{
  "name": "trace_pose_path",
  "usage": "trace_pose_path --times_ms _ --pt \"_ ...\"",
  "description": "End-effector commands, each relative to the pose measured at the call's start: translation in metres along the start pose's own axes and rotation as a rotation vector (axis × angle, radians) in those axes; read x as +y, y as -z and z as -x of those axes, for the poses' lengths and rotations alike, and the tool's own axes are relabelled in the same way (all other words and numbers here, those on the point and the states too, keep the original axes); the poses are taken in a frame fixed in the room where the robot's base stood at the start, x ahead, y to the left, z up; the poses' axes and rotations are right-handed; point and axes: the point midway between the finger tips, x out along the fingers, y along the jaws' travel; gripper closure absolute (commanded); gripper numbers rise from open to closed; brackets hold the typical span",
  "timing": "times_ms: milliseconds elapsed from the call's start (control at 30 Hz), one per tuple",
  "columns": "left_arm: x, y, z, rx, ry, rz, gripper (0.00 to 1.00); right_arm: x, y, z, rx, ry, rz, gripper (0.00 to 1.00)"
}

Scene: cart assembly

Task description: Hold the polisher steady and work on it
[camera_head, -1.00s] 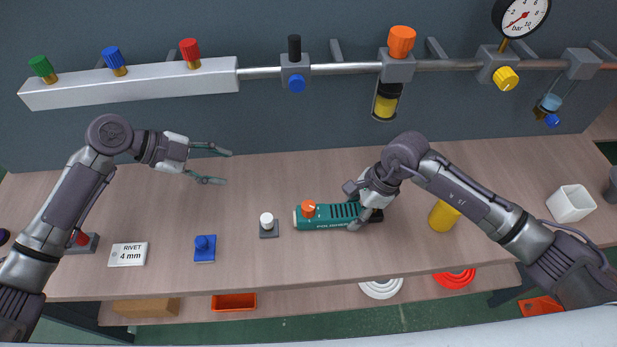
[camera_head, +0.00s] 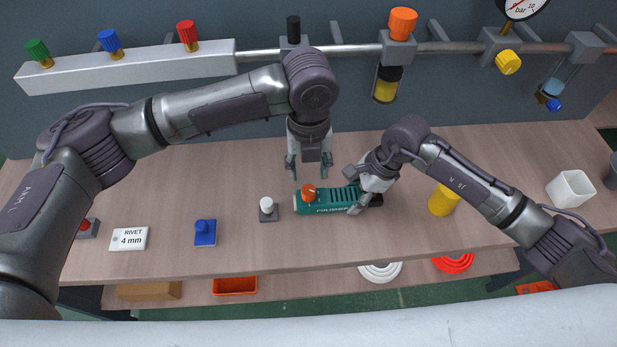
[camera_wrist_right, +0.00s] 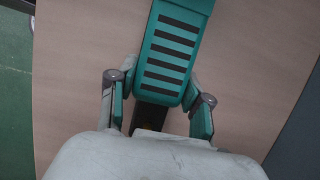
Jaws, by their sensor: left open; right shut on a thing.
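The green polisher (camera_head: 325,209) lies on the bench with an orange knob (camera_head: 308,192) on its left end and dark slots along its body. My right gripper (camera_head: 356,197) is shut on the polisher's right end. In the right wrist view the slotted body of the polisher (camera_wrist_right: 172,48) runs up from between the fingers of that gripper (camera_wrist_right: 160,112). My left gripper (camera_head: 309,172) is open, points down and is just behind the orange knob, apart from it as far as I can see.
A grey block with a white knob (camera_head: 267,206), a blue block (camera_head: 205,232) and a "RIVET 4 mm" card (camera_head: 129,239) lie left of the polisher. A yellow cylinder (camera_head: 443,200) stands right of it, under my right arm. A pipe with valves (camera_head: 350,49) runs along the wall behind.

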Motion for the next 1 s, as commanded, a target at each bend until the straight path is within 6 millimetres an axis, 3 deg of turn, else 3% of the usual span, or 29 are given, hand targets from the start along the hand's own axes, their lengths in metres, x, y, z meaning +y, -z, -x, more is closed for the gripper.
trace_pose_path --times_ms 500,533,733,867,1000 --pt "0.000 0.001 -0.077 0.004 0.002 0.002 0.50 0.000 0.000 0.000 0.000 -0.001 0.001 1.00" --pt "0.000 0.001 -0.079 0.003 0.003 0.002 0.52 0.000 0.000 0.000 0.000 -0.001 0.001 1.00" --pt "0.000 0.000 -0.077 0.002 0.004 0.002 0.84 0.001 0.000 0.000 0.000 -0.001 0.001 1.00" --pt "0.000 0.001 -0.077 0.003 0.004 0.019 0.84 0.000 0.000 0.000 0.000 -0.001 0.001 1.00" --pt "-0.001 0.002 -0.078 0.007 0.004 0.255 0.84 0.000 0.000 0.000 0.000 -0.001 0.001 1.00"
